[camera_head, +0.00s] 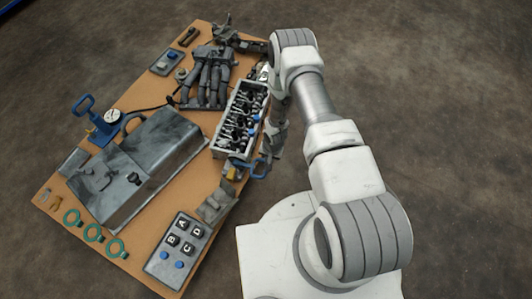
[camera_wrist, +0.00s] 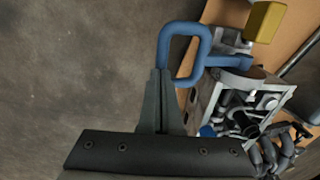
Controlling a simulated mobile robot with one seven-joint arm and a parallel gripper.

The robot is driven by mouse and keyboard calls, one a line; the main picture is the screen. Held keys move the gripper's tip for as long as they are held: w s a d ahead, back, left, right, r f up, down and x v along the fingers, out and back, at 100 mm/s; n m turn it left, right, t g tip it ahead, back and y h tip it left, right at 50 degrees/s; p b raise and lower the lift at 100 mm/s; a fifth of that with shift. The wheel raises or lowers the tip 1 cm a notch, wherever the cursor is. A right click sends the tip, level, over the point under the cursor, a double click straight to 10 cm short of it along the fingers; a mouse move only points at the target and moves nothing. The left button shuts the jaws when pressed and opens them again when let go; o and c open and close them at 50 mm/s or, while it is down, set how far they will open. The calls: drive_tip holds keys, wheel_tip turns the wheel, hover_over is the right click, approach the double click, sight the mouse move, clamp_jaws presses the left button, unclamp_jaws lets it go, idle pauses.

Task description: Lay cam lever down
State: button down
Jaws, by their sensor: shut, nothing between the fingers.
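The cam lever looks to be the blue lever with a square loop handle (camera_wrist: 165,50) in the wrist view. It juts out from the end of the grey cylinder head (camera_wrist: 275,90), past the board's edge. The same blue lever (camera_head: 262,168) shows in the head view at the near end of the cylinder head (camera_head: 217,143). My gripper (camera_wrist: 159,72) is shut and empty. Its fingertips are at the lower left part of the loop, overlapping it in the picture; I cannot tell whether they touch. In the head view the fingers are hard to make out beside the cylinder head.
A yellow block (camera_wrist: 265,22) sits beside the lever's base. Dark manifold pipes (camera_head: 207,82), a large grey cover (camera_head: 150,160), a gauge with another blue handle (camera_head: 103,125) and a lettered plate (camera_head: 175,250) occupy the board.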

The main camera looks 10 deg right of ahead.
drive_tip(key=shift+s+d+f+t+y+b, duration=0.1)
drive_tip(key=shift+d+f+t+y+b, duration=0.1)
drive_tip(key=shift+f+y+b, duration=0.15)
drive_tip(key=shift+s+d+f+t+y+b, duration=0.1)
drive_tip(key=shift+f+t+y+b, duration=0.15)
drive_tip(key=shift+f+y, duration=0.15)
drive_tip(key=p+v, duration=0.6)
drive_tip(key=v, duration=0.8)
drive_tip(key=shift+w+a+r, duration=0.15)
drive_tip(key=shift+w+a, duration=0.15)
drive_tip(key=shift+a, duration=0.05)
